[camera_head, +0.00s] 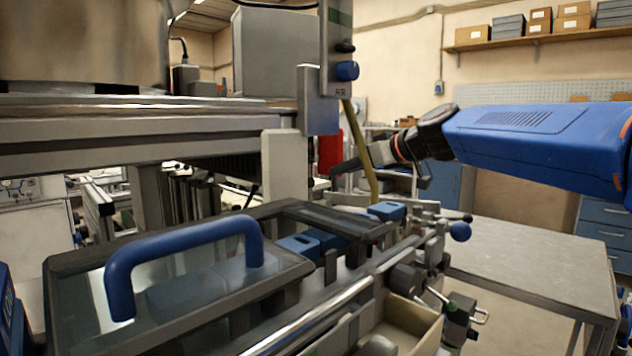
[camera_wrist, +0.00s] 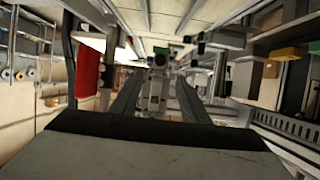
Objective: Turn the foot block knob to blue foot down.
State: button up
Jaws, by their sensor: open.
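A panel on an upright post (camera_head: 337,35) carries a black knob (camera_head: 345,46) and a blue knob (camera_head: 347,70) above small lettering. A blue ball knob (camera_head: 460,231) sticks out at the right end of the machine. I cannot tell which of these, if any, is the foot block knob, and no foot is clearly seen. My gripper (camera_head: 378,174) is open and empty, in the air to the right of the post and below the panel knobs. The wrist view shows no clear knob between the fingers.
A clear-lidded cover with a blue handle (camera_head: 185,252) fills the front left. A yellow hose (camera_head: 358,150) hangs close to my gripper. A metal rail runs along the machine's front. A grey table (camera_head: 540,265) at right is clear. Boxes sit on a high shelf (camera_head: 545,38).

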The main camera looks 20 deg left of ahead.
aim_at(312, 181)
jog(key=x, duration=1.2)
jog(key=shift+w+a+f, duration=0.15)
jog(key=shift+a, duration=0.1)
grip_shut()
